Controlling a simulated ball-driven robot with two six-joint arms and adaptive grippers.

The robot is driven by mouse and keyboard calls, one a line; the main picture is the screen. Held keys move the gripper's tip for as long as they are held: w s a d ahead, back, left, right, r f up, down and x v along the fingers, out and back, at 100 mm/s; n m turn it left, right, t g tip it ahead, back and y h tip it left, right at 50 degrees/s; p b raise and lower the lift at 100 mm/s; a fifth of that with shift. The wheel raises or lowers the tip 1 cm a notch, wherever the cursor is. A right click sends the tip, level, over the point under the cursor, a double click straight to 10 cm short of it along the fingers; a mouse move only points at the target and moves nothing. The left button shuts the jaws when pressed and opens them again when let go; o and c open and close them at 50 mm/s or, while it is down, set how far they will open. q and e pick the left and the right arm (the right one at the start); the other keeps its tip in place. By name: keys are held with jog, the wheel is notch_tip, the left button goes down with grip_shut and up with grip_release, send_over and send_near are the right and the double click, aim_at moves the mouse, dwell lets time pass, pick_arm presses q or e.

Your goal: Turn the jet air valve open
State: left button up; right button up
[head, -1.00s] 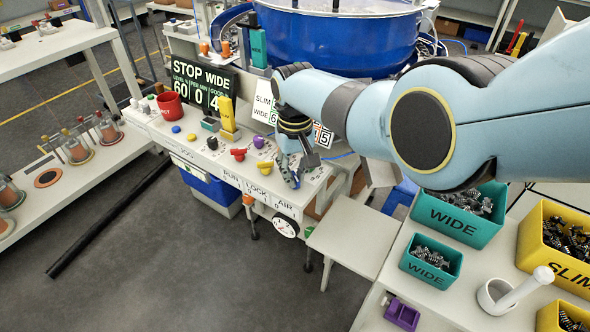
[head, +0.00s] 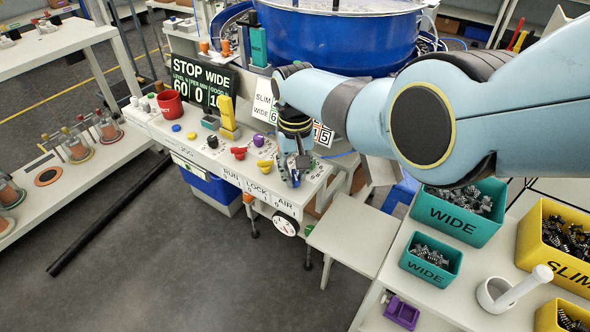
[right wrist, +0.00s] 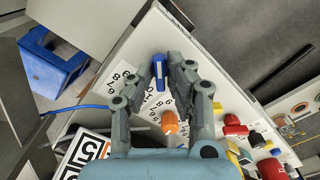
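The valve with a blue handle (right wrist: 158,72) sits on the panel top in the right wrist view, between my right fingertips. Whether both fingers touch the handle is too small to tell. My left gripper is not in view.
An orange knob (right wrist: 170,122) stands close to the fingers. Yellow (head: 265,163), red (head: 239,153) and purple (head: 259,141) controls sit to the left on the bench (head: 190,142). A round gauge (head: 285,224) is on its front. A blue bowl (head: 340,40) stands behind.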

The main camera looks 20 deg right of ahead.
aim_at(295, 175)
jog(key=shift+o, duration=1.2)
jog(key=shift+w, duration=0.1)
jog(key=shift+r, duration=0.1)
notch_tip(295, 175, up, 12)
